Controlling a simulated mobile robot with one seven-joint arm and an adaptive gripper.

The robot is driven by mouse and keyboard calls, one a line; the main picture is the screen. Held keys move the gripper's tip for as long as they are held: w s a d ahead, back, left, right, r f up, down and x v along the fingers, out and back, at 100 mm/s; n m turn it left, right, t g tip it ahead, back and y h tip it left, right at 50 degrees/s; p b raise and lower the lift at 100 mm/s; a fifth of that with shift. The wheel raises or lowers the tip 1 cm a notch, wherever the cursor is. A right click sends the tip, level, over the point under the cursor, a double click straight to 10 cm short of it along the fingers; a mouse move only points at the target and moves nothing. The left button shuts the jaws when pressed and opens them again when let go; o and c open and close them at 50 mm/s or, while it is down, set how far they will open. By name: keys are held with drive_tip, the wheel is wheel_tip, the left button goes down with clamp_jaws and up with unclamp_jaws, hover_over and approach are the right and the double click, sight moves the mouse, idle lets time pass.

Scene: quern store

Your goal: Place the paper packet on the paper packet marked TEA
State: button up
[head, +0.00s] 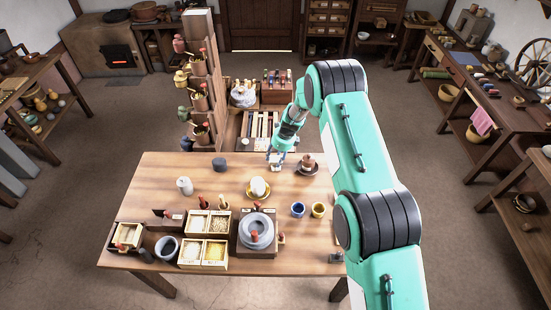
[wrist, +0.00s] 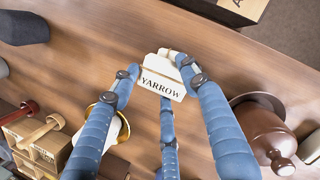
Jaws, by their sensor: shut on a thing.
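A white paper packet marked YARROW (wrist: 162,78) is between the blue fingers of my gripper (wrist: 158,72) in the wrist view. My gripper is shut on it. In the head view my gripper (head: 277,160) is over the far edge of the wooden table, with the pale packet (head: 276,168) small at its fingertips. I cannot tell whether the packet touches anything below. I cannot make out a packet marked TEA in either view.
A brown lidded pot (head: 308,161) stands close right of my gripper. A white vessel on a yellow saucer (head: 259,188) is nearer and left. A dark grey block (head: 219,164) lies farther left. Labelled boxes and a quern (head: 257,231) fill the near side.

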drive_tip(key=o, duration=1.1)
drive_tip(key=shift+f, duration=0.1)
drive_tip(key=shift+c, duration=0.2)
drive_tip(key=shift+r, duration=0.2)
drive_tip(key=v, duration=1.1)
drive_tip(key=shift+r+p, duration=0.35)
drive_tip(key=shift+r, duration=0.05)
drive_tip(key=shift+s+d, duration=0.1)
